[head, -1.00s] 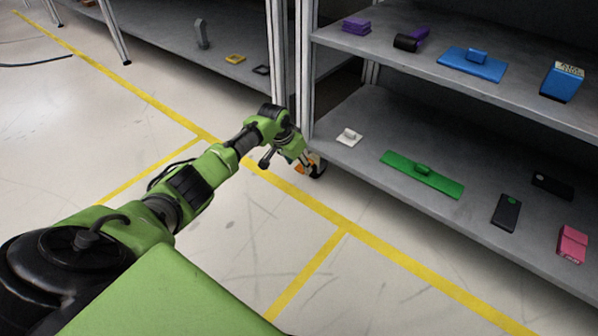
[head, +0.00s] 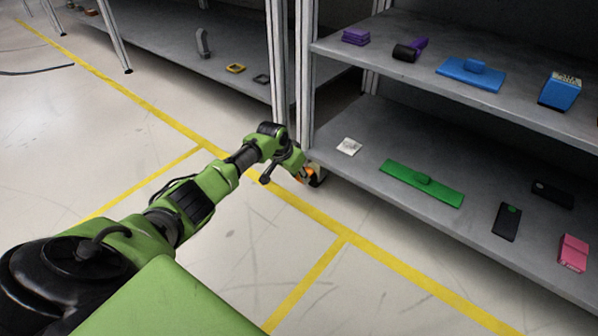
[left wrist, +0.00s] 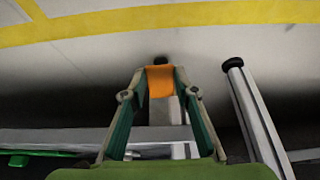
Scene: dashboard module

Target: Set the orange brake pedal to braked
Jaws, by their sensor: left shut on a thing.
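The orange brake pedal (head: 305,174) is low at the foot of the right shelf's front corner post, close to the floor. In the left wrist view the orange pedal (left wrist: 160,80) lies between the two finger ends. My left gripper (left wrist: 160,74) is shut on the pedal, with a finger at each side. In the head view my left gripper (head: 301,171) comes down to it from the left and covers part of it. A black caster or foot (head: 318,180) shows just beside the pedal. My right gripper is in neither view.
The right shelf's lower board (head: 345,178) has its edge close to my gripper, with a green plate (head: 422,184) and white piece (head: 349,147) on it. A second post (left wrist: 255,115) with a black foot stands at right. The floor left is clear.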

